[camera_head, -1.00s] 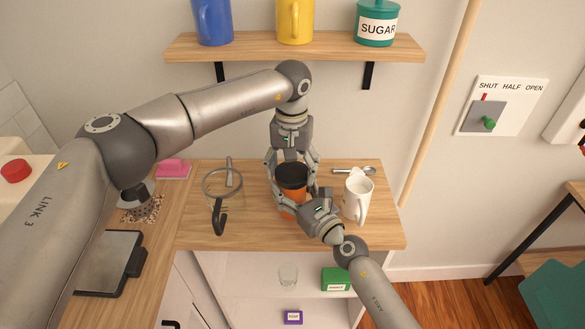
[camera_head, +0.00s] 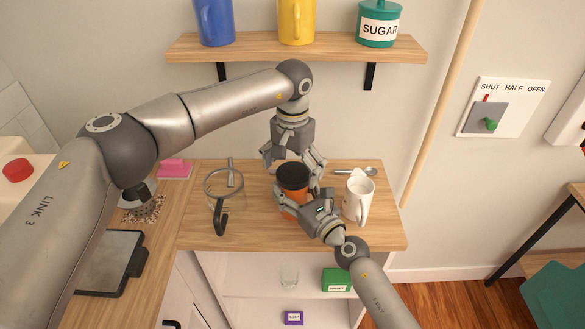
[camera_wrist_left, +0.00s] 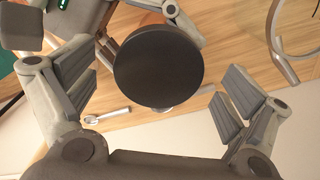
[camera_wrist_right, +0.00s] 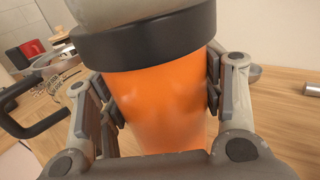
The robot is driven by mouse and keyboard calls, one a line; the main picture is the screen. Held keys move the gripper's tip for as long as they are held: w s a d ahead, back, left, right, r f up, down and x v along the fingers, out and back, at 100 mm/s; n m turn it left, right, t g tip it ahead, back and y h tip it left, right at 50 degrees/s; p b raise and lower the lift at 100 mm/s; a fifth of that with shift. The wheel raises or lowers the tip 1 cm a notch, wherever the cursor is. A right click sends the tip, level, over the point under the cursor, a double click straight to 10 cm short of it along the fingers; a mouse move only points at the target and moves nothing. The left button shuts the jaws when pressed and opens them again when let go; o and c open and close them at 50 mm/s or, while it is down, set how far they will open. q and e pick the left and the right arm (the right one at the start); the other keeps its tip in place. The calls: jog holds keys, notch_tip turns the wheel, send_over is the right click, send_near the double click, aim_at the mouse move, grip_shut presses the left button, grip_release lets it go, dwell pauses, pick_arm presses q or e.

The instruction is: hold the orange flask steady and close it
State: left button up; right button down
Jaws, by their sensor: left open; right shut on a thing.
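The orange flask (camera_head: 295,191) stands upright on the wooden counter; its body also shows in the right wrist view (camera_wrist_right: 160,105). A round black lid (camera_head: 294,172) sits level on its top, with no gap seen in the right wrist view (camera_wrist_right: 145,42). My right gripper (camera_head: 297,199) is shut on the flask's body, one finger on each side. My left gripper (camera_head: 294,160) points down just above the lid, open, with its fingers apart from it. The left wrist view shows the lid's flat top (camera_wrist_left: 158,66) between the spread fingers, touching neither.
A white mug (camera_head: 357,197) stands close right of the flask, near my right gripper. A glass jug with a dark handle (camera_head: 220,215) stands to the left. A metal spoon (camera_head: 355,171) lies behind the mug. A shelf (camera_head: 330,46) with mugs hangs above.

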pick_arm(q)
notch_tip(320, 180, up, 12)
pick_arm(e)
jog(key=shift+f, duration=0.1)
dwell(0.4)
jog(key=shift+c, duration=1.5)
grip_release()
pick_arm(q)
jog(key=shift+f, duration=0.1)
pick_arm(e)
jog(key=v, duration=1.2)
